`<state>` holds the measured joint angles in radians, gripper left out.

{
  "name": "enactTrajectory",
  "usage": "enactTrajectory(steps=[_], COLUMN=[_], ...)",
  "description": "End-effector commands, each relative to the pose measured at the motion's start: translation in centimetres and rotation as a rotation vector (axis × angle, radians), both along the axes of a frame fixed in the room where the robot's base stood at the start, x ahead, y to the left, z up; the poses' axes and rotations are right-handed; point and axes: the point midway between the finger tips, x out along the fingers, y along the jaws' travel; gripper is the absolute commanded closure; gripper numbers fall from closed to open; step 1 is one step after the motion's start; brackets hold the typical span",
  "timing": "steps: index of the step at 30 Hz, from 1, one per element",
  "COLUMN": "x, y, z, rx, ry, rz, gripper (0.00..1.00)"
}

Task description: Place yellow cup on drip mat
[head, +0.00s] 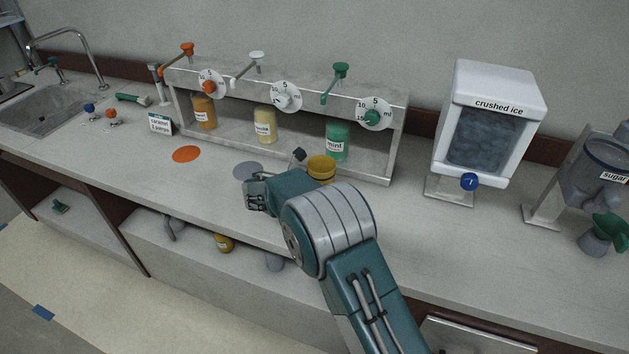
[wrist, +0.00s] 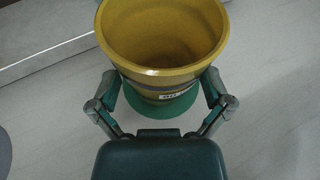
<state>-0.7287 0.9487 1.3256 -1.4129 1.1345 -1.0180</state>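The yellow cup (head: 321,170) is upright in front of the mint bottle in the head view; my arm hides its base there. In the wrist view the yellow cup (wrist: 158,72) stands between the two fingers of my gripper (wrist: 160,92), open top up. A green round mat (wrist: 160,122) shows under and around its lower end. I cannot tell whether the base rests on the mat or hangs just above it. One finger lies close to each side of the cup; whether they press on it is unclear.
An orange mat (head: 186,154) and a grey mat (head: 248,170) lie to the left on the counter. The syrup rack (head: 395,140) with the mint bottle (head: 337,140) stands just behind. The crushed ice dispenser (head: 492,118) is at right. The counter between them is clear.

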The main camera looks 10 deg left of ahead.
Motion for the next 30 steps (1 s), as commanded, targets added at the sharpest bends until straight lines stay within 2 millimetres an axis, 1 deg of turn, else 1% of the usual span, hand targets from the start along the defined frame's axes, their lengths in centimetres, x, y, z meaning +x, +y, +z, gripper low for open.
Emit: enactTrajectory(steps=[6,8,11,21,25,30], x=[0.0,-0.4,-1.6,-7.0,-8.4,-9.2], y=[0.0,0.4,1.2,4.8,5.7,6.1], z=[0.2,0.4,1.0,3.6,4.3,4.7], rx=[0.001,0.0,0.001,0.001,0.001,0.001], ry=[-0.001,0.0,0.0,0.0,0.0,0.0], rz=[0.0,0.001,0.003,0.003,0.002,0.0], gripper=[0.0,0.0,0.0,0.0,0.0,0.0])
